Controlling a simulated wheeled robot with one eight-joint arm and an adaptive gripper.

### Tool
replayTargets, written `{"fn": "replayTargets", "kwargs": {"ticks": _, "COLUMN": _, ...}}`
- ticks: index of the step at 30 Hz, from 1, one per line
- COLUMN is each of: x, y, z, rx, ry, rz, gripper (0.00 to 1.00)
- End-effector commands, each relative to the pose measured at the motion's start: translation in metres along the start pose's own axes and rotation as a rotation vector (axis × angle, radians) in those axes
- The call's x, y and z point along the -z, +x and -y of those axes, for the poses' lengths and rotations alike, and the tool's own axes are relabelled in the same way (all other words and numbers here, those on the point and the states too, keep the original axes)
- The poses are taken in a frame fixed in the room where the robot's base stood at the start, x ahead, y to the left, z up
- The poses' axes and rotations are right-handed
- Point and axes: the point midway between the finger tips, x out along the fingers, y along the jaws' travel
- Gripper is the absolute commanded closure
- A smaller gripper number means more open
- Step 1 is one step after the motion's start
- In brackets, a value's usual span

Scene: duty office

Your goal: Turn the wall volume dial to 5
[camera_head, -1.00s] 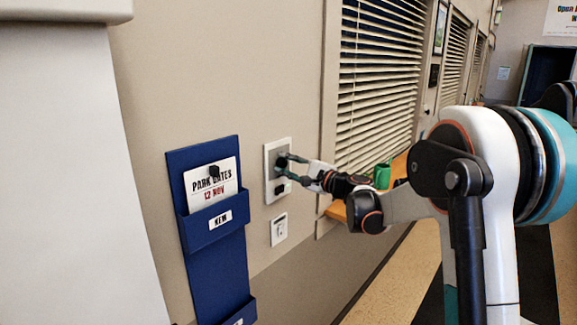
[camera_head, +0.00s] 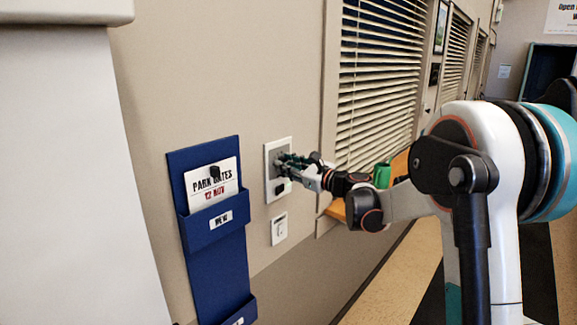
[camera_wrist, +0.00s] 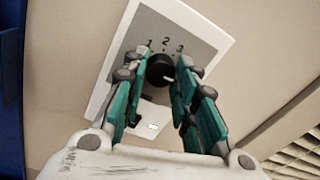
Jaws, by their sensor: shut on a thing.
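The volume dial (camera_wrist: 160,70) is a round black knob with a pale pointer mark, on a light grey wall plate (camera_wrist: 186,32). The numbers 1, 2 and 3 show above it; other numbers are hidden by my fingers. The mark appears toward the lower right, close to a finger; I cannot read its number. My gripper (camera_wrist: 164,76) is shut on the dial, one teal finger on each side. In the head view the wall plate (camera_head: 268,192) is left of my gripper (camera_head: 281,160), whose fingers hide the dial.
A blue wall file holder (camera_head: 215,262) hangs to the left.

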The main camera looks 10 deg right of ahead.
Motion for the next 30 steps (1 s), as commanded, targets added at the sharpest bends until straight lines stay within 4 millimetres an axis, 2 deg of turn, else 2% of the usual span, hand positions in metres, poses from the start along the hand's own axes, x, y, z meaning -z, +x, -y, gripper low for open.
{"fn": "replayTargets", "kwargs": {"ticks": 9, "x": 0.0018, "y": -0.0007, "z": -0.0011, "rx": -0.002, "ry": 0.071, "rz": -0.006, "gripper": 0.97}}
{"fn": "replayTargets", "kwargs": {"ticks": 21, "x": 0.0018, "y": -0.0007, "z": -0.0013, "rx": -0.003, "ry": 0.076, "rz": -0.006, "gripper": 0.97}}
{"fn": "replayTargets", "kwargs": {"ticks": 22, "x": 0.0018, "y": -0.0007, "z": -0.0013, "rx": -0.003, "ry": 0.076, "rz": -0.006, "gripper": 0.71}}
{"fn": "replayTargets", "kwargs": {"ticks": 24, "x": 0.0016, "y": -0.0007, "z": -0.0012, "rx": -0.003, "ry": 0.077, "rz": -0.006, "gripper": 0.55}}
{"fn": "replayTargets", "kwargs": {"ticks": 30, "x": 0.0009, "y": -0.0004, "z": -0.0008, "rx": -0.002, "ry": 0.077, "rz": -0.005, "gripper": 0.53}}
